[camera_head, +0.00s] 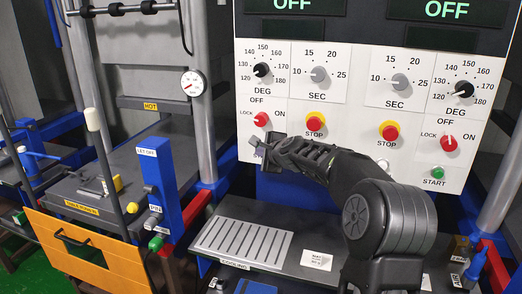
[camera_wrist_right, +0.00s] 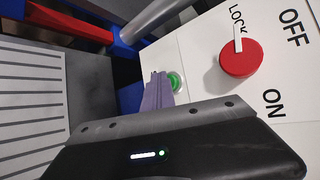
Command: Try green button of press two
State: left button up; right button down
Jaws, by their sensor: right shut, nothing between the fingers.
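The white control panel (camera_head: 345,120) carries two sets of controls. On its right set, a green START button (camera_head: 438,173) sits below a red LOCK/ON knob (camera_head: 448,142). On its left set, my right gripper (camera_head: 260,146) covers the spot below the red lock knob (camera_head: 261,119). The wrist view shows a green button (camera_wrist_right: 176,81) there, partly hidden behind the shut fingers (camera_wrist_right: 157,92). The fingertips are right at this button; I cannot tell whether they touch it. The same red knob (camera_wrist_right: 241,59) shows beside it. My left gripper is not in view.
Red STOP buttons (camera_head: 315,123) and (camera_head: 391,132) on yellow bases sit mid-panel, and both displays above read OFF. A slotted plate (camera_head: 242,243) lies on the dark bench below. A blue post (camera_head: 160,190) and a press with an orange drawer (camera_head: 85,252) stand at left.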

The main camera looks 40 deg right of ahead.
jog(key=shift+s+a, duration=0.5)
jog(key=shift+a, duration=0.15)
jog(key=s+a, duration=0.1)
jog(key=a, duration=0.1)
jog(key=s+a, duration=0.2)
jog(key=shift+a+p, duration=0.1)
jog(key=shift+p, duration=0.25)
jog(key=shift+w, duration=0.1)
dwell(0.8)
